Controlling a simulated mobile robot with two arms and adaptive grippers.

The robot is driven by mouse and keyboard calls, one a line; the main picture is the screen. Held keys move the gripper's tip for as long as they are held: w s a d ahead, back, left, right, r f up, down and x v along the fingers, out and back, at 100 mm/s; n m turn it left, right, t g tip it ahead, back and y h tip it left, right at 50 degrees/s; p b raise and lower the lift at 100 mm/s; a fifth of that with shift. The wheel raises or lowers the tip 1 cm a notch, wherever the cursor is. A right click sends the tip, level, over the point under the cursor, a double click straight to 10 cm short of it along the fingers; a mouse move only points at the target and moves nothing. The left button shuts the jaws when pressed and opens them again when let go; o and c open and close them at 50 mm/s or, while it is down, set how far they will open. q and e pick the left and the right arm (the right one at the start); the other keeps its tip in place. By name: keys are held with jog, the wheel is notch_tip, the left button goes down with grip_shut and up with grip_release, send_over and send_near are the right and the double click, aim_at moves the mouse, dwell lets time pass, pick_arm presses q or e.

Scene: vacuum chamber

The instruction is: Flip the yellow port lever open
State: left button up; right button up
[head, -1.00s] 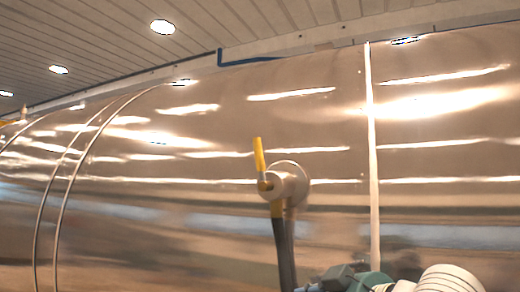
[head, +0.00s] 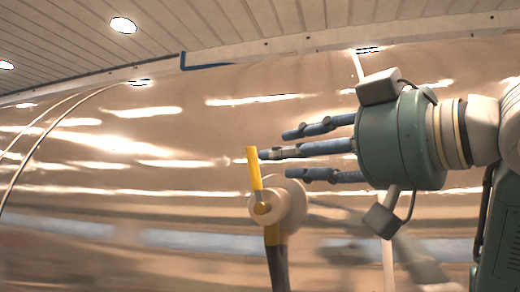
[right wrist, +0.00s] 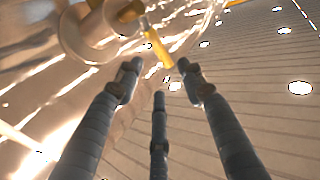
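The yellow lever (head: 254,172) stands nearly upright on the round port (head: 287,203) of the shiny metal chamber. My right gripper (head: 285,155) comes in from the right with its blue-grey fingers spread and pointing left. Its middle fingertip is close to the lever's right side in the head view; I cannot tell whether it touches. In the right wrist view, the lever (right wrist: 159,48) lies beyond the open fingers (right wrist: 160,80), and the port (right wrist: 95,30) is at upper left. The fingers hold nothing. My left gripper is not in view.
The curved chamber wall (head: 120,215) fills the background behind the port. A dark hose (head: 278,268) with a yellow top hangs below the port. Free space lies left of the lever.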

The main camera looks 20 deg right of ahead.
aim_at(257, 161)
jog(key=x, duration=0.2)
jog(key=p+x, duration=0.1)
jog(key=x, duration=0.2)
jog(key=p+x, duration=0.1)
jog(key=x, duration=0.2)
jog(key=shift+a+f, duration=0.15)
jog(key=shift+f, duration=0.2)
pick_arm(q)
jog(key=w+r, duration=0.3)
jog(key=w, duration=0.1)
pick_arm(e)
jog(key=shift+w, duration=0.1)
jog(key=c, duration=0.5)
grip_shut()
jog(key=b, duration=0.2)
jog(key=d+m+t+b, duration=0.1)
jog(key=b, duration=0.1)
jog(key=shift+s+f+b, duration=0.3)
jog(key=shift+s, duration=0.1)
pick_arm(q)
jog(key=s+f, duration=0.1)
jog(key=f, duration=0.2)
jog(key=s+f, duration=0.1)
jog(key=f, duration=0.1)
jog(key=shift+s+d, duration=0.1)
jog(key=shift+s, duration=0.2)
pick_arm(e)
jog(key=shift+d+r+t, duration=0.15)
jog(key=shift+r+t, duration=0.15)
jog(key=shift+r, duration=0.1)
